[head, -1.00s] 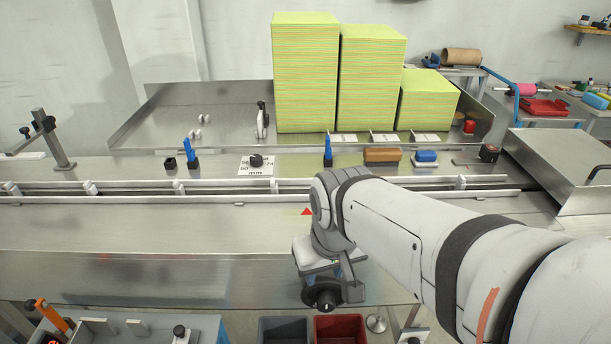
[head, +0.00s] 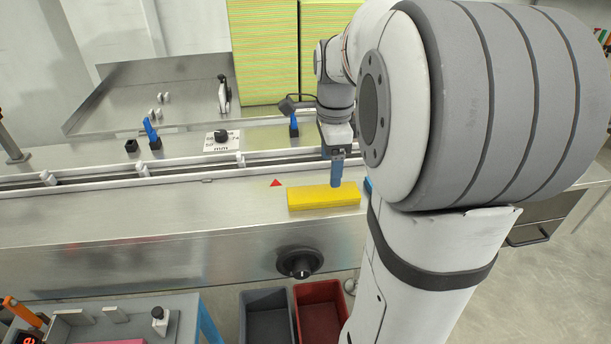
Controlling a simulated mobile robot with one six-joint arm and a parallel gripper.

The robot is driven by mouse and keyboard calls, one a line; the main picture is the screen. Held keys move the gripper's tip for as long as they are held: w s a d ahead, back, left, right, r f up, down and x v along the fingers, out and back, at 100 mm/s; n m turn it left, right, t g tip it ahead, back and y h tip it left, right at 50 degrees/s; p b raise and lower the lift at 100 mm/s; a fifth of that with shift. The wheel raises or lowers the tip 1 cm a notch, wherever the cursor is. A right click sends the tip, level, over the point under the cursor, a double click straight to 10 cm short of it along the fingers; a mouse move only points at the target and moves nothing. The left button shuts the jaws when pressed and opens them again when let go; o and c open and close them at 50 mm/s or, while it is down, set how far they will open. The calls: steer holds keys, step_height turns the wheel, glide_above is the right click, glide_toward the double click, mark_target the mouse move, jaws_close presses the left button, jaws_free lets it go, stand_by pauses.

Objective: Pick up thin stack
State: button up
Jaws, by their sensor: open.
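A low, flat yellow stack (head: 323,198) lies on the steel deck in front of the conveyor rail in the head view, just right of a red triangle mark. My gripper (head: 337,183) points down with a blue finger at the stack's rear edge, towards its right end. It is open and holds nothing that I can see. Whether the finger touches the stack is unclear. A small blue patch shows at the stack's right end, mostly hidden by my arm; I cannot tell what it is.
Tall yellow-green striped stacks (head: 263,60) stand at the back, partly behind my arm. A white rail (head: 100,177) runs along the deck. Below the front edge are a grey bin (head: 264,305) and a red bin (head: 320,310). The deck left of the triangle is clear.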

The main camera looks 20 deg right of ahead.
mark_target(325, 192)
steer(key=f, duration=0.4)
steer(key=a+f, duration=0.1)
steer(key=f, duration=0.1)
steer(key=shift+f, duration=0.75)
steer(key=c, duration=1)
